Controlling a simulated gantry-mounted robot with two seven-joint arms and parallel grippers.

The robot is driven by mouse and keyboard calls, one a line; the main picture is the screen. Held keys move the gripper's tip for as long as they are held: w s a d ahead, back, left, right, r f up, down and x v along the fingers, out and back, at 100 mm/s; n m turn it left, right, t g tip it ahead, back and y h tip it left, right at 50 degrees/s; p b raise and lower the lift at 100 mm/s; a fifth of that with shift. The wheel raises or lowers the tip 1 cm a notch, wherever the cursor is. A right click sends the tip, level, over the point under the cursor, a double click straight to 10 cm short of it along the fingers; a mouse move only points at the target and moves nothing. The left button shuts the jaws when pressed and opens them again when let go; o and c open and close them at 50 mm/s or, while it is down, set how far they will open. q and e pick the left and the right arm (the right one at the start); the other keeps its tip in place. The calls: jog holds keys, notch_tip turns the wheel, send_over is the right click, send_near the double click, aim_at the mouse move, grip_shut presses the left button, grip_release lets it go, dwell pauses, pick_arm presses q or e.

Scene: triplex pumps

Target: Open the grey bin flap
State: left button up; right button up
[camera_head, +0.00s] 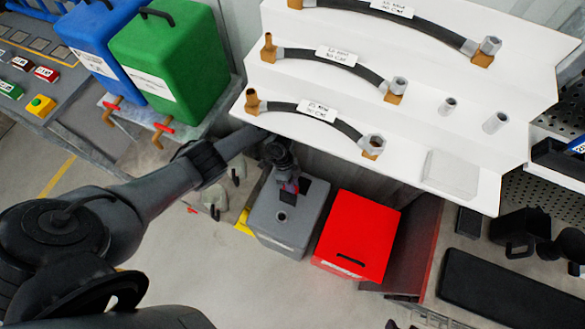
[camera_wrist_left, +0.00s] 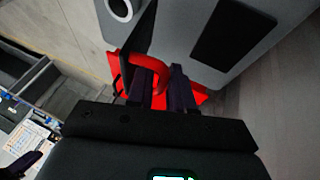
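The grey bin (camera_head: 298,228) stands on the floor below the white stepped display, with a round hole and a dark rectangular panel on top. Its grey top also fills much of the left wrist view (camera_wrist_left: 185,35), with the dark panel (camera_wrist_left: 232,40) at right and the ringed hole at upper left. My left gripper (camera_head: 290,186) is over the back part of this top. In the left wrist view, a curved red piece (camera_wrist_left: 150,62) runs between its two dark fingers. I cannot tell whether they press on it. No raised flap shows. My right gripper is not in view.
A red bin (camera_head: 357,240) with a dark handle stands right of the grey one. The white display (camera_head: 400,140) with hoses overhangs behind. Blue (camera_head: 95,45) and green (camera_head: 170,55) containers stand at upper left. The floor in front is clear.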

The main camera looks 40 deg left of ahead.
pick_arm(q)
jog(key=p+v, duration=0.3)
jog(key=v, duration=0.8)
jog(key=shift+p, duration=0.4)
jog(key=shift+f, duration=0.15)
